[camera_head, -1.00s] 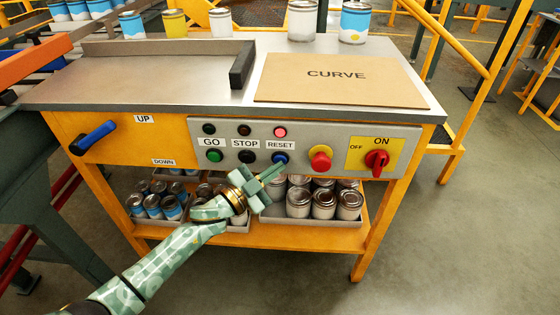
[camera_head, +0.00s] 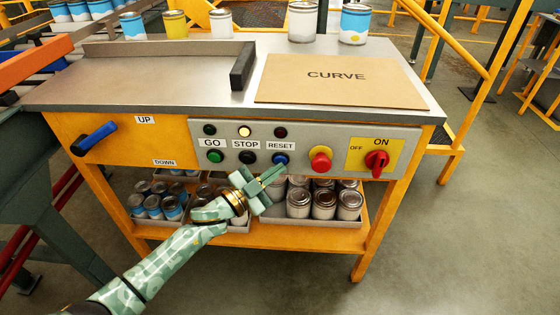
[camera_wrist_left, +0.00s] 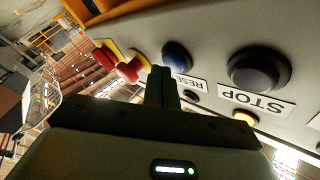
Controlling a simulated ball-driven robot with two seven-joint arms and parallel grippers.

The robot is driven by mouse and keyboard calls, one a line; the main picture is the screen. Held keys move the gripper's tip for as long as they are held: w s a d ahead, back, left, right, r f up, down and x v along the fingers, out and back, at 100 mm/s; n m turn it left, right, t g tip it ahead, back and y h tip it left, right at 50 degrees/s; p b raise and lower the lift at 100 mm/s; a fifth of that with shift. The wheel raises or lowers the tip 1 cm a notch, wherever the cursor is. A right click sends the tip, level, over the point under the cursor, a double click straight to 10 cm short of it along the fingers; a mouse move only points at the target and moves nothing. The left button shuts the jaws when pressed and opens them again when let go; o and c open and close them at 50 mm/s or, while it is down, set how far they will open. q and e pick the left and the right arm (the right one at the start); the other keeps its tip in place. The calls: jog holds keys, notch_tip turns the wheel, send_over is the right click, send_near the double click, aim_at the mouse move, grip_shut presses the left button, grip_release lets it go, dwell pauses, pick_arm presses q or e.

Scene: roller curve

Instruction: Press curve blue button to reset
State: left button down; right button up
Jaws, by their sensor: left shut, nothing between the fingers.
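The blue button (camera_head: 280,159) sits under the RESET label (camera_head: 280,146) on the grey control panel (camera_head: 330,131) of the curve station. It also shows in the wrist view (camera_wrist_left: 177,56), just beyond and right of the fingertips. My left gripper (camera_head: 277,173) is shut and empty, its tips just below the blue button; I cannot tell whether they touch it. The lamp above RESET (camera_head: 280,132) is dark. The lamp above STOP (camera_head: 245,132) is lit amber. My right gripper is not in view.
The black STOP button (camera_head: 248,157) and green GO button (camera_head: 215,157) are to the left. A red button (camera_head: 320,159) and a red ON/OFF switch (camera_head: 377,159) are to the right. Cans (camera_head: 323,204) stand on the shelf below. A blue-handled lever (camera_head: 93,139) is far left.

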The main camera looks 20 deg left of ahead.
pick_arm(q)
jog(key=s+d+p, duration=0.1)
jog(key=s+p, duration=0.1)
jog(key=s, duration=0.3)
jog(key=shift+s+d+p, duration=0.3)
jog(key=shift+s+d, duration=0.05)
jog(key=shift+s, duration=0.05)
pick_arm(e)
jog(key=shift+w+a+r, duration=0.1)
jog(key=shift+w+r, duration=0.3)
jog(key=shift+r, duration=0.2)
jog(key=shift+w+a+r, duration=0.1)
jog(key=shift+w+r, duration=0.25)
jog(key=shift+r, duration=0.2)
